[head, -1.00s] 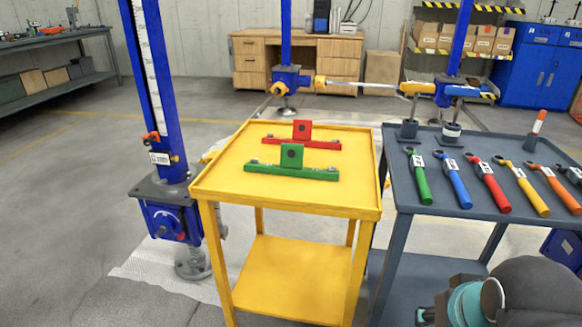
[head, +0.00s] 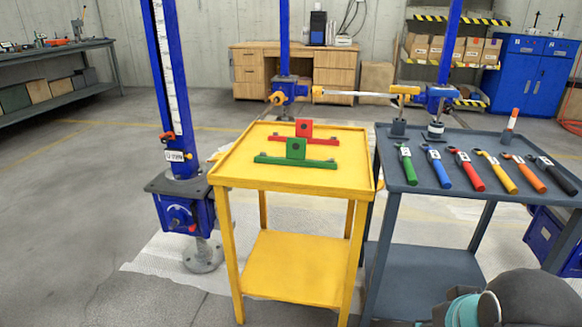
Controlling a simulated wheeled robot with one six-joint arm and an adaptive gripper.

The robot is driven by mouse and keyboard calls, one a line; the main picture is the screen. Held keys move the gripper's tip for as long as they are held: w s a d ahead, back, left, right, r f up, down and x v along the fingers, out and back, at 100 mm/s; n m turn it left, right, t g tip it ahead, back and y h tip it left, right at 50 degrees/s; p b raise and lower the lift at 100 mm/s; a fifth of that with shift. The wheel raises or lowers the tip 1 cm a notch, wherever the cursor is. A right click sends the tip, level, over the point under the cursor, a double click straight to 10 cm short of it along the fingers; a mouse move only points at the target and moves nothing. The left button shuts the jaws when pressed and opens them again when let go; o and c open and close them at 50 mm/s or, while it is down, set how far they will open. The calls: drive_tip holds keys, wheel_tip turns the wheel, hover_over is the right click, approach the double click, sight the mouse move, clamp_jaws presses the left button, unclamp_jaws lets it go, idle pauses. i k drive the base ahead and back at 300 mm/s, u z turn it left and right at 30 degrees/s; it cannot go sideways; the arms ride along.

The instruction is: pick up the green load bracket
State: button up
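The green load bracket (head: 296,149) stands on the top of the yellow cart (head: 345,186). It has a flat base bar and an upright plate with a dark hole. A red bracket (head: 304,130) of the same shape stands just behind it. Part of my arm shows at the bottom right, with a teal band. My gripper's fingers cannot be made out, so I cannot see whether it is open or shut. Nothing touches the green bracket except the cart top.
A grey cart (head: 427,197) with several coloured handled tools stands right of the yellow cart. A blue screw jack column (head: 176,100) stands close at the left. Further blue jacks stand behind. The yellow cart's front top is clear.

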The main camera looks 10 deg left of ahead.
sight(296, 147)
drive_tip(key=u, duration=1.1)
drive_tip(key=i, duration=0.5)
drive_tip(key=z, duration=1.05)
